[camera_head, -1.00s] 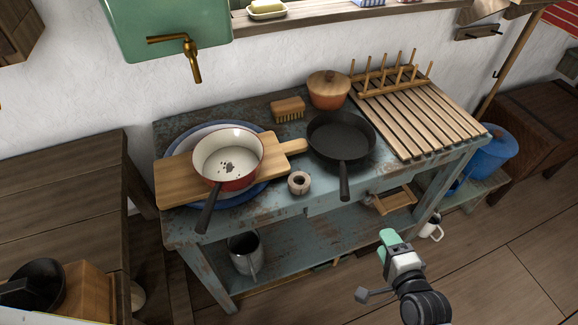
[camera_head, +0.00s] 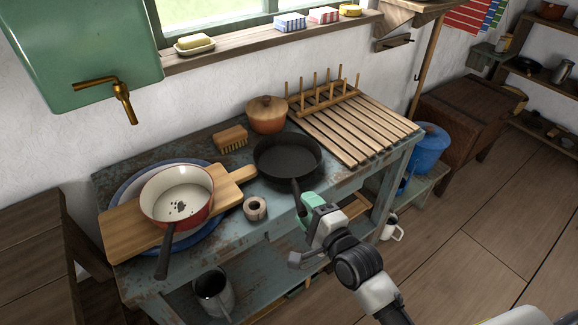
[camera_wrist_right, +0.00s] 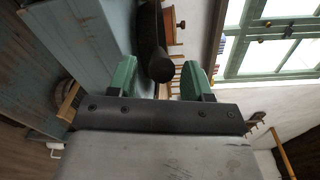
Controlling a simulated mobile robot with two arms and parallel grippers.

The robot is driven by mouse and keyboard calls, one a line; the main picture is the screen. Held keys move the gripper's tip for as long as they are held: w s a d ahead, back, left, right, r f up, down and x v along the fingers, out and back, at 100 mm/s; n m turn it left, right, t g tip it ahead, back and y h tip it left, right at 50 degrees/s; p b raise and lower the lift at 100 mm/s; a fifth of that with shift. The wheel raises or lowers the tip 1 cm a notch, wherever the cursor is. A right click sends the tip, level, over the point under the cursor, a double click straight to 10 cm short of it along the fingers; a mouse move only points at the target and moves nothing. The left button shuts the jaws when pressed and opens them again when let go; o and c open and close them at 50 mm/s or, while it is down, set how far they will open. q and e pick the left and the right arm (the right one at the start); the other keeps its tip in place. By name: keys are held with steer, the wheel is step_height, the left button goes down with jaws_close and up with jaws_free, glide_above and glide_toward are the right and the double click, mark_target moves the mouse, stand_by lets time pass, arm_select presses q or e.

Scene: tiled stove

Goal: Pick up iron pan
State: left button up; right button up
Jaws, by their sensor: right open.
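The black iron pan (camera_head: 288,157) sits on the worn blue table (camera_head: 225,245), its handle pointing toward the front edge. My right gripper (camera_head: 313,208) is at the end of that handle, with green fingertips. In the right wrist view, my right gripper (camera_wrist_right: 160,78) is open, and the pan's dark handle end (camera_wrist_right: 160,70) shows between or just beyond its two green fingers. I cannot tell whether the fingers touch the handle. My left gripper is not in view.
A red-and-white saucepan (camera_head: 177,197) rests on a wooden board over a blue plate, left of the pan. A small wooden ring (camera_head: 255,208), a brush (camera_head: 230,138) and a lidded pot (camera_head: 267,114) stand near it. A slatted rack (camera_head: 350,130) is at right.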

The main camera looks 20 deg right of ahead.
steer(key=shift+x, duration=1.05)
steer(key=shift+c, duration=0.2)
steer(key=shift+f, duration=0.1)
jaws_close()
steer(key=shift+r, duration=0.2)
